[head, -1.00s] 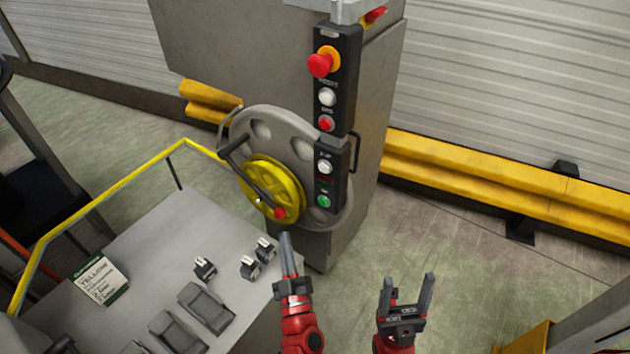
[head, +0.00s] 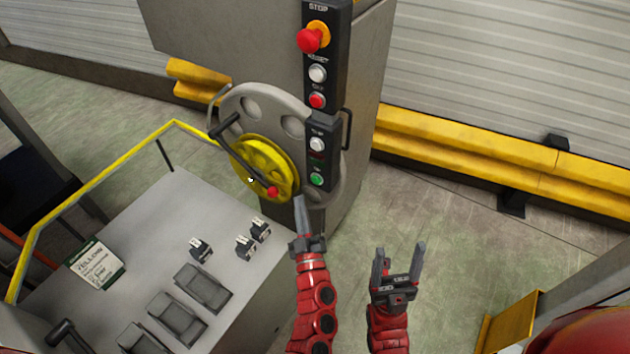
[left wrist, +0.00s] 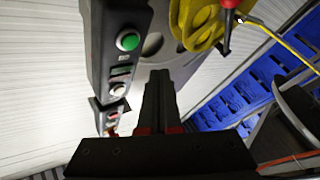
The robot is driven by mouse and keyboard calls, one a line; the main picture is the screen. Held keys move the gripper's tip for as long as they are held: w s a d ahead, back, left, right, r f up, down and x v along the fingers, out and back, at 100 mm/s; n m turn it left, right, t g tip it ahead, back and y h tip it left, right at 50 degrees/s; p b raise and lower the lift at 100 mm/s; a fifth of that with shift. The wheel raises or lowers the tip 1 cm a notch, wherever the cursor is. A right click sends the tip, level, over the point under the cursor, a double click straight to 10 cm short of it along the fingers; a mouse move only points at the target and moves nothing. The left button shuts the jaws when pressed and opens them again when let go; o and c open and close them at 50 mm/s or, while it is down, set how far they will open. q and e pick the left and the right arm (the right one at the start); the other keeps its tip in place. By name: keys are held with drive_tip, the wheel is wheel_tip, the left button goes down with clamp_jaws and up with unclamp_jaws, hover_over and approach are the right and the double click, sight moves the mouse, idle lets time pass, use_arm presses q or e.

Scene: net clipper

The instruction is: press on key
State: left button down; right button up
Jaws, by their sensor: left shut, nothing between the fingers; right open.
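A black control panel (head: 322,100) runs down the grey machine column. It carries a red mushroom stop button on a yellow collar (head: 312,38), a white button (head: 317,74), a red button (head: 316,100), a lower white button (head: 316,144) and a green button (head: 316,179). The green button also shows in the left wrist view (left wrist: 128,41). No label clearly reads as "key". My left gripper (head: 301,200) is shut and empty, just below and left of the green button, apart from it in the left wrist view. My right gripper (head: 400,248) is open and empty, lower right.
A grey wheel (head: 237,100) with a yellow hub (head: 262,160) and a crank handle is left of the panel. A grey table (head: 150,215) with a yellow rail, small black blocks and a paper card (head: 95,272) stands lower left. A yellow barrier (head: 470,150) lies right.

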use_arm(q)
drive_tip(key=shift+w+d+r+b, duration=0.1)
drive_tip(key=shift+w+d+b, duration=0.1)
drive_tip(key=shift+w+d, duration=0.6)
drive_tip(key=shift+w+d+b, duration=0.2)
drive_tip(key=shift+w+d, duration=0.25)
drive_tip(key=shift+w, duration=0.55)
drive_tip(key=shift+w, duration=0.1)
idle(0.7)
drive_tip(key=shift+w+d, duration=0.2)
drive_tip(key=shift+d, duration=0.05)
drive_tip(key=shift+w+d, duration=0.25)
drive_tip(key=shift+w, duration=0.1)
idle(0.6)
drive_tip(key=shift+s, duration=0.1)
drive_tip(key=shift+s+a, duration=0.5)
drive_tip(key=shift+s, duration=0.1)
idle(0.3)
drive_tip(key=s+a, duration=0.1)
drive_tip(key=s, duration=0.1)
drive_tip(key=s+a, duration=0.2)
drive_tip(key=shift+p, duration=0.35)
